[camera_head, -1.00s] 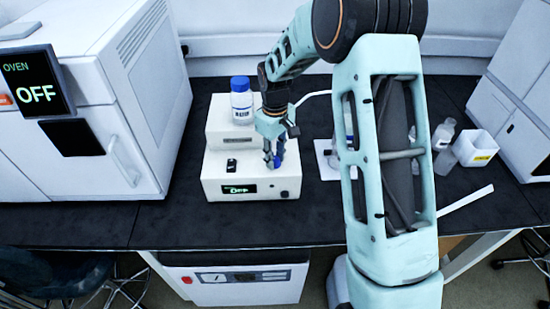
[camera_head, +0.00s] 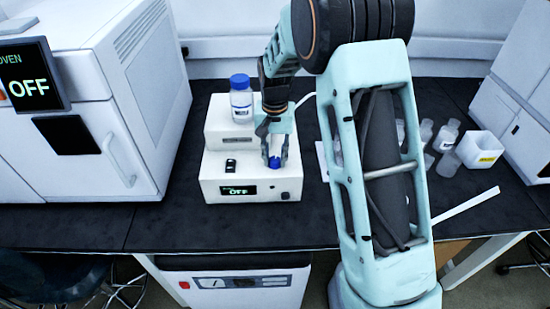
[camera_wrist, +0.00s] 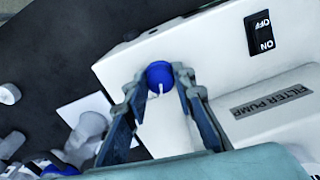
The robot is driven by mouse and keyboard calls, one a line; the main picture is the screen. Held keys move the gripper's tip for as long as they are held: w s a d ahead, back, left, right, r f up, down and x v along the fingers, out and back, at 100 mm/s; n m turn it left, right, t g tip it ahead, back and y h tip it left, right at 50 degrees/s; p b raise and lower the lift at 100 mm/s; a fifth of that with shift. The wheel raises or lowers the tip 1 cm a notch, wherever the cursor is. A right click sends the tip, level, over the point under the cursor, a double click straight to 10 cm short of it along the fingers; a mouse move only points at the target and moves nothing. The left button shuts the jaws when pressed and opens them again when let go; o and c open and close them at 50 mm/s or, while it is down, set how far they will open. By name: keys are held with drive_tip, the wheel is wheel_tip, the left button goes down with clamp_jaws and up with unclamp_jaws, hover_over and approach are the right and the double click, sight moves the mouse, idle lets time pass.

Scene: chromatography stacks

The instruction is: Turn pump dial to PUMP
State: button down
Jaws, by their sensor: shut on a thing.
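The white filter pump (camera_head: 212,183) stands on the black bench, and its label shows in the wrist view (camera_wrist: 270,101). Its blue dial (camera_wrist: 159,73) has a white pointer line and sits on the pump's top face. My gripper (camera_wrist: 160,82) points down at the dial, with one finger on each side, shut on it. In the head view my gripper (camera_head: 276,160) partly hides the dial. The small display (camera_head: 238,191) on the pump's front reads OFF in green. A black ON/OFF rocker switch (camera_wrist: 261,33) is on the pump's top face.
A blue-capped bottle (camera_head: 241,100) stands on the pump's raised rear part. The oven (camera_head: 90,120), its screen reading OFF, is at the left. The bench front is clear.

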sight(274, 160)
drive_tip(key=m, duration=0.5)
idle(0.8)
drive_tip(key=c, duration=1.6)
unclamp_jaws()
wheel_tip(274, 160, up, 12)
drive_tip(key=shift+r, duration=0.1)
